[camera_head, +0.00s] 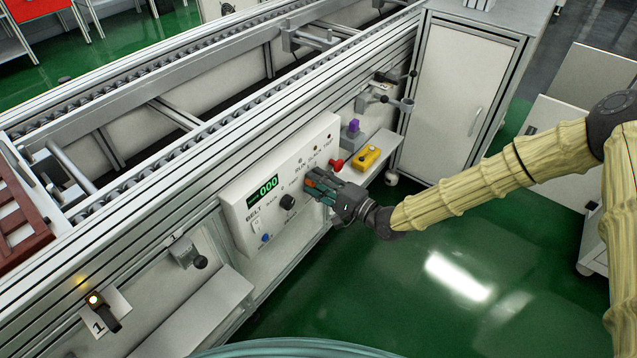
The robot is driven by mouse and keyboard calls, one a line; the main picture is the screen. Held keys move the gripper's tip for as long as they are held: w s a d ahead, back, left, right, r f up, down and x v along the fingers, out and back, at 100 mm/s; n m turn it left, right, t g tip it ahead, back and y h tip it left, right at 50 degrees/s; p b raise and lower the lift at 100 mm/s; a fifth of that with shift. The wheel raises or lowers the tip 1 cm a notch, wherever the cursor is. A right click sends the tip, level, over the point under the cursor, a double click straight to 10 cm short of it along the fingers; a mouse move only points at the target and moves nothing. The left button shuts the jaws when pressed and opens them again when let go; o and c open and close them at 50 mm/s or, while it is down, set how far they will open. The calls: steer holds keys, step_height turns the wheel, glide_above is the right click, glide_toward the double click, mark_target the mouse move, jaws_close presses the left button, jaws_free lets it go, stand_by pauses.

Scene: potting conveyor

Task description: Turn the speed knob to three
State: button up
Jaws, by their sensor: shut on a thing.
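The white control panel (250,203) is fixed to the side of the conveyor. Its green display (262,188) reads 000. A black knob (287,202) sits below and right of the display; its pointer setting is too small to read. My gripper (312,185) is at the panel's right half, just right of that black knob, with its fingers closed at the panel face. What it grips is hidden by the fingers. The panel's lettering shows BELT at the left; the rest is partly covered or too small. I cannot tell which number the speed knob points at.
A blue button (264,238) is low on the panel. A lit lamp (93,299) is at lower left. Green floor in front is clear.

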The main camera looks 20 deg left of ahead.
steer(key=shift+s+f, duration=0.1)
steer(key=shift+s, duration=0.05)
steer(key=o, duration=1.1)
steer(key=shift+c, duration=0.2)
steer(key=v, duration=1.2)
